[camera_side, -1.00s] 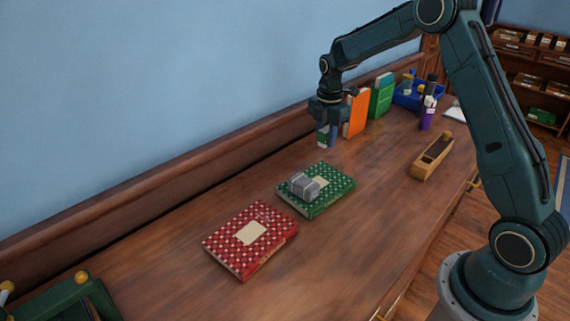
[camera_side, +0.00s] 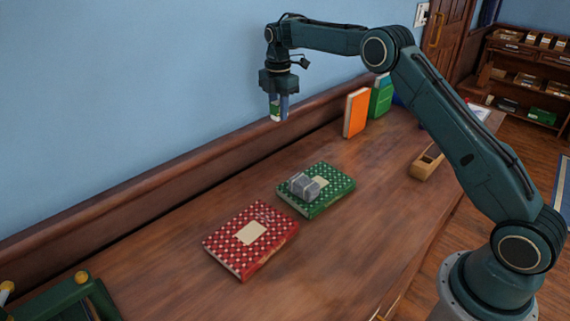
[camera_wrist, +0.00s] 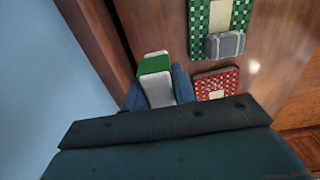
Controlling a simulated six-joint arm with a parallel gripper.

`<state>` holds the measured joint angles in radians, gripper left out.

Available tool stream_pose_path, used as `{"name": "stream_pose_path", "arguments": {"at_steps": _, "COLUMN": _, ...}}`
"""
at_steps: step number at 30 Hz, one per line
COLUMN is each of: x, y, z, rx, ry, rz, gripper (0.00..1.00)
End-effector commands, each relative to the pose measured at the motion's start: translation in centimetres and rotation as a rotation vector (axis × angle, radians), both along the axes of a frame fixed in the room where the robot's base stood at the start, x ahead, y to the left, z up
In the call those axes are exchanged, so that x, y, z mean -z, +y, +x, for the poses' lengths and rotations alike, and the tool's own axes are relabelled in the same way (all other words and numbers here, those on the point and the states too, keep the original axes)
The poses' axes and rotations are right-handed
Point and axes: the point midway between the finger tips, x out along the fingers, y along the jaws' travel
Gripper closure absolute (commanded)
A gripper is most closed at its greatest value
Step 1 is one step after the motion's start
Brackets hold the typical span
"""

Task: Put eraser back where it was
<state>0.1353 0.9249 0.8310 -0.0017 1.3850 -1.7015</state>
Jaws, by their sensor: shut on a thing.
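My gripper (camera_side: 279,106) is shut on the eraser (camera_side: 275,114), a small white block with a green band. It holds the eraser in the air, well above the desk, near the blue wall. In the wrist view the eraser (camera_wrist: 155,79) sits between the two blue fingers, its white end and green band showing. The fingers hide part of it.
A green dotted book (camera_side: 336,196) with a grey strapped block (camera_side: 304,186) on it lies mid-desk. A red dotted book (camera_side: 234,256) lies nearer. An orange book (camera_side: 356,112) and green book (camera_side: 381,98) stand upright behind. A wooden plane (camera_side: 427,163) is right.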

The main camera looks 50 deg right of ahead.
Motion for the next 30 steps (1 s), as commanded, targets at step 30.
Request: {"name": "stream_pose_path", "arguments": {"at_steps": 30, "x": 6.8, "y": 1.0, "z": 0.7, "rx": -0.003, "ry": 0.004, "rz": 0.0, "gripper": 0.94}}
